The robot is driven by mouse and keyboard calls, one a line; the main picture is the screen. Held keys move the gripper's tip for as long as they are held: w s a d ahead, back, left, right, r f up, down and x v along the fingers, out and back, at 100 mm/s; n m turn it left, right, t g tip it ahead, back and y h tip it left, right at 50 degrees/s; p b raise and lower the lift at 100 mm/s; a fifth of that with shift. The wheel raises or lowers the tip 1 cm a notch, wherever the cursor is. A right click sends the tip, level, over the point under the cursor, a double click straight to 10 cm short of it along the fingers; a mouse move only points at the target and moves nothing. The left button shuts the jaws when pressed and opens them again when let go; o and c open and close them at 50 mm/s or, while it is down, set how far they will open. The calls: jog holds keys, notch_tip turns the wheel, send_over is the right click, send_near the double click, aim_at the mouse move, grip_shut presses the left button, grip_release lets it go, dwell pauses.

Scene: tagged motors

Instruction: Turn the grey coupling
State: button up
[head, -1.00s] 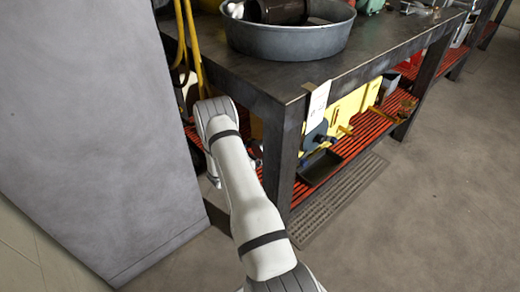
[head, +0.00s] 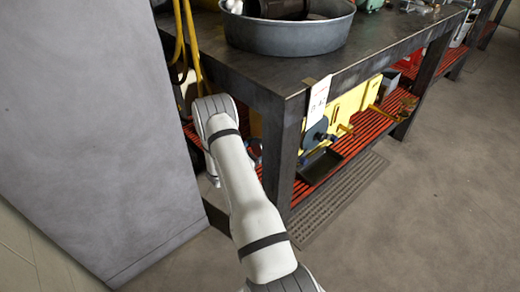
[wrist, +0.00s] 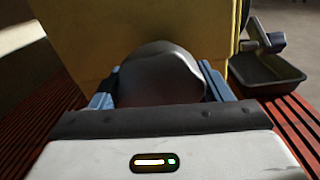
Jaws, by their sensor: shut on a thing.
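The grey coupling (wrist: 160,72) is a rounded, dull grey piece in the middle of the wrist view, in front of a yellow housing (wrist: 85,40). My gripper (wrist: 162,90) is shut on it, with a blue finger on each side. The gripper body hides the coupling's lower part. In the head view, my arm reaches under the bench, and the bench leg hides most of my gripper and the coupling. Yellow housings (head: 348,107) show on the lower shelf there, right of the leg.
The dark bench (head: 370,55) has a leg (head: 279,160) close to my arm. A grey cabinet (head: 90,120) stands at left. A black tray (wrist: 264,72) lies right of the housing on the red slatted shelf (wrist: 290,118). A round metal tub (head: 290,38) stands on top.

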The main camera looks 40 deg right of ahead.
jog(key=o, duration=1)
jog(key=shift+c, duration=0.2)
jog(key=a+p, duration=0.1)
jog(key=a, duration=0.6)
jog(key=shift+s+a, duration=0.4)
jog(key=shift+s, duration=0.05)
